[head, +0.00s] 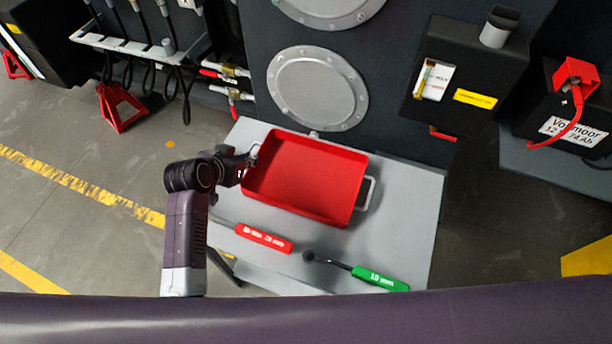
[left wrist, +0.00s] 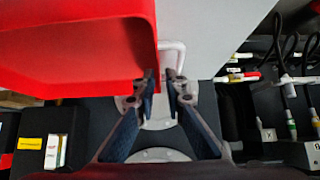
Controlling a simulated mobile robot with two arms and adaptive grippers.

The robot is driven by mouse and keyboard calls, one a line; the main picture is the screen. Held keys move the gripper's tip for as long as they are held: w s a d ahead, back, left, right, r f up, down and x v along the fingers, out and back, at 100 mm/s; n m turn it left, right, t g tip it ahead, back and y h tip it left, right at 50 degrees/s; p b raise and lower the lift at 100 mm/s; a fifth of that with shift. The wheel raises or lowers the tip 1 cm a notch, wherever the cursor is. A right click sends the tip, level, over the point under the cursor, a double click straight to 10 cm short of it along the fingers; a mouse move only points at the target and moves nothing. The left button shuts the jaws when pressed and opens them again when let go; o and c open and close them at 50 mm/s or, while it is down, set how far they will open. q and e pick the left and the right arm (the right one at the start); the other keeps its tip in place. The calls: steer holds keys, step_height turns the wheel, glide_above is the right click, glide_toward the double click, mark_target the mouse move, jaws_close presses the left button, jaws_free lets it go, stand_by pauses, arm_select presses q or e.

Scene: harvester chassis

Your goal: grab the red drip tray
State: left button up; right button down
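The red drip tray (head: 305,180) lies on a grey shelf and is empty. It has a pale handle on each short side; the right handle (head: 368,194) is clear. My left gripper (head: 247,163) is at the tray's left end, hiding much of the left handle. In the left wrist view, the tray (left wrist: 70,45) fills the upper left and the pale handle loop (left wrist: 173,46) is at the fingertips. The fingers of my left gripper (left wrist: 162,80) are apart, one close to the tray wall, the other overlapping the handle. Contact is unclear. My right gripper is not in view.
The grey shelf (head: 412,220) also holds a red-handled tool (head: 263,238) and a green-handled tool (head: 380,279) in front of the tray. A dark panel with round covers (head: 318,88) stands behind. A black box (head: 465,80) is at the back right.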

arm_select(q)
steer(key=shift+p+x, duration=0.35)
steer(key=shift+x, duration=2.2)
steer(key=shift+s+d, duration=0.1)
jaws_close()
steer(key=shift+r, duration=0.15)
